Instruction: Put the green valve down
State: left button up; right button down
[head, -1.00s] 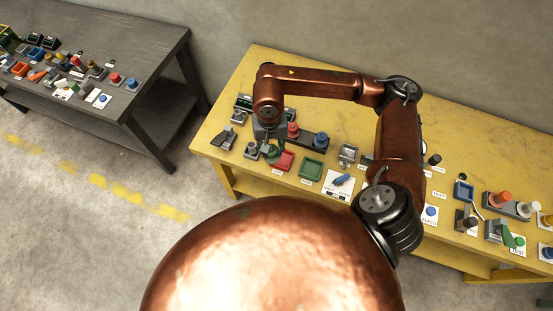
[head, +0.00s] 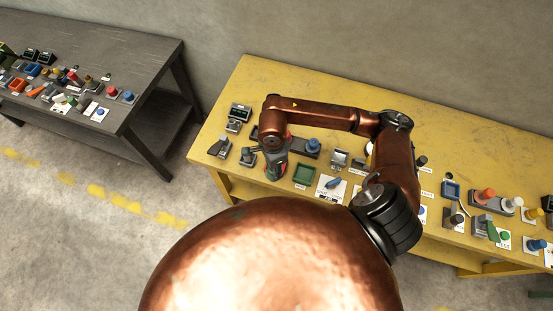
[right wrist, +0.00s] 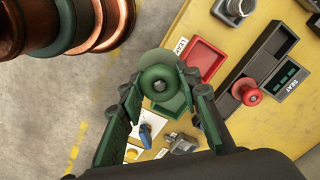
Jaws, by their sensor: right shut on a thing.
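The green valve (right wrist: 158,82), a flanged spool with a round disc and a small grey centre knob, is in the right wrist view. My right gripper (right wrist: 163,92) is shut on it, with one finger at each side. The green tray (right wrist: 178,106) shows partly behind the valve, and it also lies on the yellow table in the head view (head: 304,174). In the head view my right gripper (head: 274,163) is left of the green tray, over the red tray's area. I cannot tell whether the valve touches anything below. My left gripper is not in view.
The red tray (right wrist: 205,60) is beside the green one. A card with a blue part (head: 333,183) lies right of the green tray. The yellow table's back (head: 310,80) is clear.

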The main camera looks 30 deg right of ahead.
jog(key=w+d+f+p, duration=0.1)
jog(key=w+d+f, duration=0.1)
jog(key=f, duration=0.1)
jog(key=w+d+f+p, duration=0.1)
jog(key=w+f, duration=0.2)
jog(key=f, duration=0.1)
jog(key=w+d+f+p, duration=0.1)
jog(key=w+d+f, duration=0.1)
jog(key=f, duration=0.1)
jog(key=shift+w+d+f, duration=0.3)
jog(key=shift+w, duration=0.1)
jog(key=shift+f, duration=0.15)
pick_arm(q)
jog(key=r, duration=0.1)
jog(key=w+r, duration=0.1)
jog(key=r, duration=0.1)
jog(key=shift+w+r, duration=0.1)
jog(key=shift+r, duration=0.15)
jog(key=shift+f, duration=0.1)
pick_arm(e)
jog(key=shift+f, duration=0.1)
jog(key=shift+f+b, duration=0.25)
jog(key=shift+b, duration=0.05)
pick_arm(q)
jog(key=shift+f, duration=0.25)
pick_arm(e)
jog(key=c, duration=1.4)
grip_release()
jog(key=shift+c, duration=0.2)
